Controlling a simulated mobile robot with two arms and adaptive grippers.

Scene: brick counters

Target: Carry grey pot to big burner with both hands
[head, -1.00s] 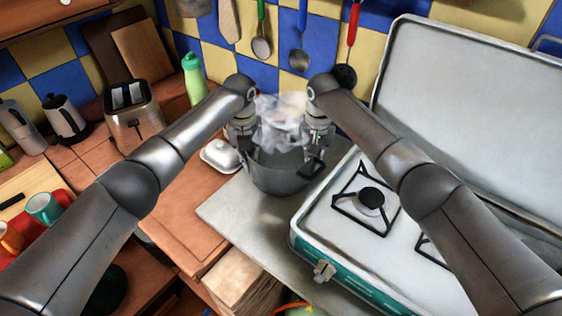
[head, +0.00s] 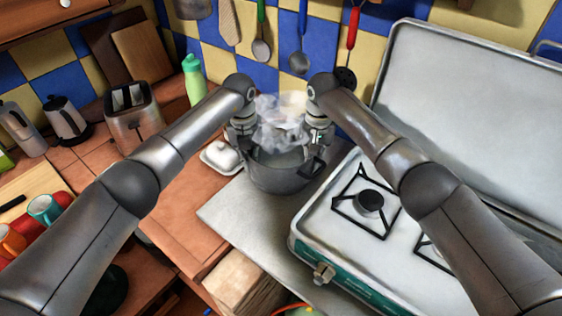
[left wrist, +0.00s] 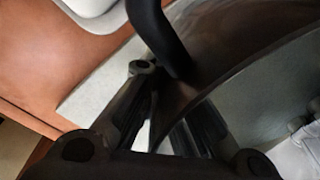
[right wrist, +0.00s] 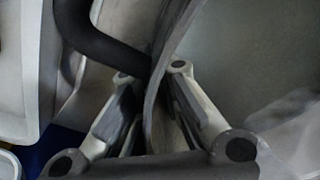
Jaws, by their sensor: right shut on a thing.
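The grey pot (head: 283,178) stands on the metal counter top left of the stove, with steam above it. The big burner is one of the stove's burners; a near burner (head: 369,203) shows clearly and another is partly hidden by my right arm. My left gripper (left wrist: 165,110) is at the pot's left side, its fingers either side of the pot wall (left wrist: 215,75) below a dark handle (left wrist: 160,35), with a gap showing between them. My right gripper (right wrist: 150,90) is shut on the pot's wall (right wrist: 165,75) by the other dark handle (right wrist: 100,45).
The stove (head: 320,222) has a raised rim edge and an open lid (head: 470,110) behind it. A white butter dish (head: 221,157) sits close left of the pot. A green bottle (head: 194,80) and a toaster (head: 133,115) stand further left. Utensils hang on the tiled wall behind.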

